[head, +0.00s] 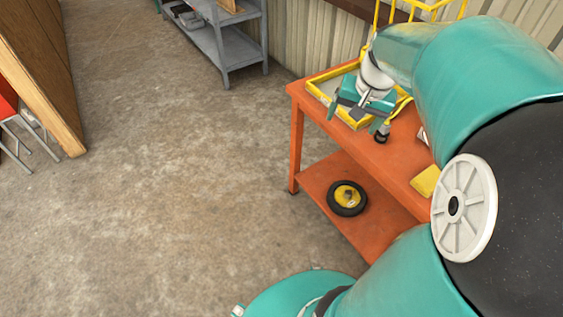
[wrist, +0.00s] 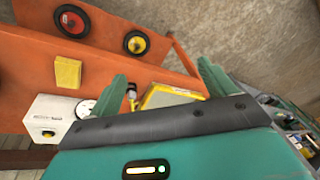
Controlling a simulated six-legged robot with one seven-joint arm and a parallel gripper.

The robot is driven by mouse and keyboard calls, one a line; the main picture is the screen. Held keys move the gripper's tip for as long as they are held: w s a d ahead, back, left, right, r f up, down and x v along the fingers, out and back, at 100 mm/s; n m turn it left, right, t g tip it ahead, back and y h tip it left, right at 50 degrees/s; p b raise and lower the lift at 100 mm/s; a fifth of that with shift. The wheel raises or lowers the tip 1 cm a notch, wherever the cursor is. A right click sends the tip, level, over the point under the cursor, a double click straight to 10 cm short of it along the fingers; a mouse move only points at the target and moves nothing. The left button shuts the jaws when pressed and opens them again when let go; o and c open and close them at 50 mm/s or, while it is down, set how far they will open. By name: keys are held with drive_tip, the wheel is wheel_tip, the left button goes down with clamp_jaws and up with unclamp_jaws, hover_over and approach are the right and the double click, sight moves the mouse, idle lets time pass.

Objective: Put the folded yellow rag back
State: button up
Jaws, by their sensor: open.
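The folded yellow rag (head: 425,181) lies flat on the orange workbench top (head: 397,160), near its front edge and partly cut off by my arm in the head view. It also shows whole in the wrist view (wrist: 68,72), left of my fingers. My gripper (head: 360,116) is open over the far part of the bench, near a yellow-rimmed tray (head: 315,90). In the wrist view my gripper (wrist: 161,72) has its two green fingers spread with nothing seen held between them. The tray (wrist: 150,101) is partly hidden behind the gripper there; its contents are not clear.
A white box with a dial (wrist: 52,117) and a small dark-and-yellow item (wrist: 131,92) stand on the bench. A yellow-hubbed wheel (head: 347,198) lies on the lower shelf; a red-hubbed one (wrist: 72,20) also shows. A grey shelf (head: 225,45) stands behind.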

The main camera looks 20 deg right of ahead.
drive_tip(key=s+a+r+n+t, duration=0.1)
drive_tip(key=s+a+n, duration=0.3)
drive_tip(key=a, duration=0.7)
drive_tip(key=s+a+r+n+t, duration=0.1)
drive_tip(key=s+a+r+n, duration=0.1)
drive_tip(key=a, duration=0.9)
drive_tip(key=shift+s+r+n+t, duration=0.2)
drive_tip(key=shift+s+n+t, duration=0.1)
drive_tip(key=shift+s+n, duration=0.75)
drive_tip(key=shift+w, duration=0.1)
